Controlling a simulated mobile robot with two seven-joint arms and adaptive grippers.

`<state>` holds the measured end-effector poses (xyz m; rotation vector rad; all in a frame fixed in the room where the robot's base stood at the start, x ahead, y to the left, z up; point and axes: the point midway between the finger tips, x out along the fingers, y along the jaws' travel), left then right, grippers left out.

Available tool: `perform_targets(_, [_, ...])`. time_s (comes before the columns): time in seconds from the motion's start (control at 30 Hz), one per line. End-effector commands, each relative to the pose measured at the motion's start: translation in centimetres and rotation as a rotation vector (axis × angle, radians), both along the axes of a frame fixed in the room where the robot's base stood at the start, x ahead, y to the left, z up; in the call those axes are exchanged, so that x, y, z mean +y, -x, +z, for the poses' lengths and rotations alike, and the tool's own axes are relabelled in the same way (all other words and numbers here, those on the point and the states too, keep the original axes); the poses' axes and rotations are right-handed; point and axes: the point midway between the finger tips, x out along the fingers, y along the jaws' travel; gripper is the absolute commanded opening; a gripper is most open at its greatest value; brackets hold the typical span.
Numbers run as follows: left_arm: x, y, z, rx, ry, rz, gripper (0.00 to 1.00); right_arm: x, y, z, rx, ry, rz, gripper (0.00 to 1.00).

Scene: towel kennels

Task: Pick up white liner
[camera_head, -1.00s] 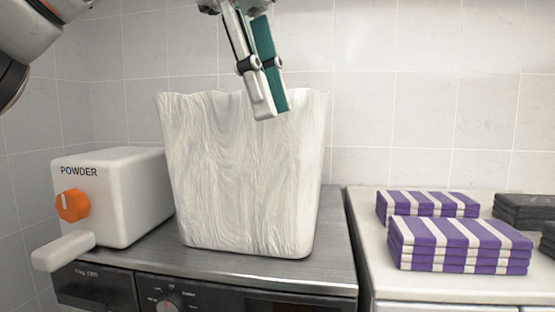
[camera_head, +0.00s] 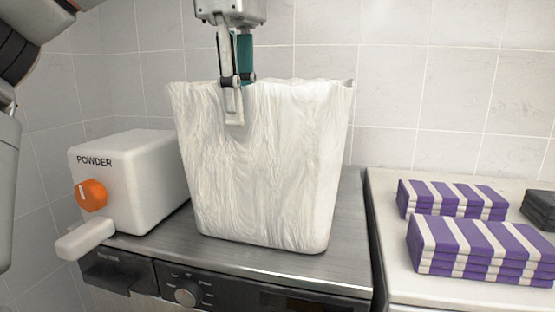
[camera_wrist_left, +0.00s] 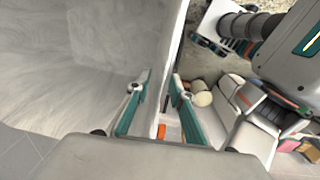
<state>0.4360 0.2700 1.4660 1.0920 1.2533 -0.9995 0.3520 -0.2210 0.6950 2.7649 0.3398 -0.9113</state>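The white liner (camera_head: 270,170) is a tall, open-topped, wrinkled bag standing upright on the dark washing machine top (camera_head: 345,225). My left gripper (camera_head: 238,105) points down at its rim, left of the middle. One finger is in front of the near wall and the teal-padded finger is behind the rim. In the left wrist view the fingers (camera_wrist_left: 160,100) are apart, with the liner's wall (camera_wrist_left: 172,45) between them and its inside (camera_wrist_left: 70,70) to the left. A gap shows beside the wall, so the gripper is open around it.
A white powder dispenser (camera_head: 135,175) with an orange knob (camera_head: 91,195) stands to the left of the liner. Folded purple-and-white towels (camera_head: 480,250) lie in stacks on the white counter (camera_head: 395,270) at right, with dark towels (camera_head: 540,208) beyond. A tiled wall stands behind.

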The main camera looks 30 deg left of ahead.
Motion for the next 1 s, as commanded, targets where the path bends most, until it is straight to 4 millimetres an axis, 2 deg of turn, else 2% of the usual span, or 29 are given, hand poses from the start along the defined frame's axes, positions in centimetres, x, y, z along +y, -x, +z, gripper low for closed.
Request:
perform_targets(0.5, [0.2,-0.6,-5.6,-0.001,0.001,-0.003,0.22,-0.1,0.0,0.0,-0.001,0.003,0.001,0.4])
perform_targets(0.8, [0.2,-0.7,-6.0,-0.003,0.0,-0.001,0.22,-0.1,-0.1,0.0,-0.001,0.003,0.001,0.4])
perform_targets(0.83, [0.2,-0.7,-6.0,-0.003,0.0,-0.001,0.2,-0.1,-0.1,0.0,-0.002,0.003,0.001,0.4])
perform_targets(0.9, [0.2,-0.7,-6.0,-0.003,0.0,-0.001,0.01,-0.1,-0.1,0.0,-0.002,0.003,0.001,0.4])
perform_targets(1.0, [0.2,-0.7,-6.0,-0.004,0.0,-0.001,0.0,-0.1,-0.1,0.0,-0.002,0.003,0.001,0.4])
